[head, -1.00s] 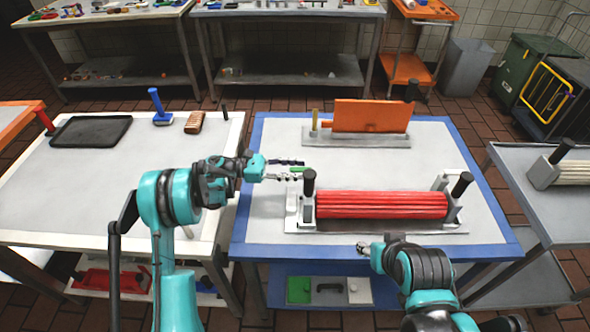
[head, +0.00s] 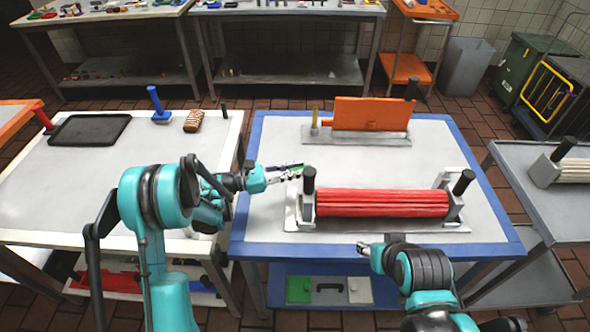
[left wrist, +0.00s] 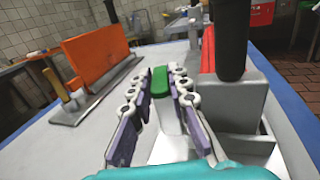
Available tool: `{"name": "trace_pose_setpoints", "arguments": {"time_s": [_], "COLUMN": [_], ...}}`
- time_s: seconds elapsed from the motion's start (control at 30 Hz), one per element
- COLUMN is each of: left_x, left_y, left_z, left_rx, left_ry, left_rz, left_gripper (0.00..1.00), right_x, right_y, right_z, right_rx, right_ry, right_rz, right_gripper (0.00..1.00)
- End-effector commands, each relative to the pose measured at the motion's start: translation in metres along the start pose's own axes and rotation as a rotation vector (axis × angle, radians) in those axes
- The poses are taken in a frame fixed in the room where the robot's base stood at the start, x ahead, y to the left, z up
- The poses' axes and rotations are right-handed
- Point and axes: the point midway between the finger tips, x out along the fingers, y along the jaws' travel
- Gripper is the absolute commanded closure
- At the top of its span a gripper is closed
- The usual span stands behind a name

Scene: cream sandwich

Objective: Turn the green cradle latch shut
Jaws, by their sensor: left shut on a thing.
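The green latch (left wrist: 159,82) stands between the two fingers of my left gripper (left wrist: 160,92) in the left wrist view. My left gripper is shut on it, and it also shows in the head view (head: 286,171). The latch sits at the left end of the cradle (head: 345,227), beside a black upright post (head: 308,180). The cradle holds a red ribbed roller (head: 380,203). My right gripper (head: 364,247) hangs near the table's front edge, apart from the cradle; its finger gap is too small to judge.
An orange plate (head: 370,114) on a grey base stands at the back of the blue-edged table (head: 470,150). A second black post (head: 462,182) rises at the cradle's right end. A table on the left holds a black tray (head: 90,130).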

Motion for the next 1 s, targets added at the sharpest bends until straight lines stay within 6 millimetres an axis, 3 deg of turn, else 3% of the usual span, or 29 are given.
{"name": "trace_pose_setpoints", "arguments": {"time_s": [0.5, 1.0], "left_x": [0.004, 0.005], "left_y": [-0.018, -0.019], "left_z": [0.000, 0.000], "left_rx": [0.000, 0.000], "left_ry": [0.001, 0.001], "left_rz": [0.382, 0.497], "left_gripper": [1.00, 1.00], "right_x": [0.008, 0.008], "right_y": [0.000, 0.000], "right_z": [0.006, 0.006], "right_rx": [0.000, 0.000], "right_ry": [0.000, 0.000], "right_rz": [0.000, 0.000], "right_gripper": [0.54, 0.54]}}
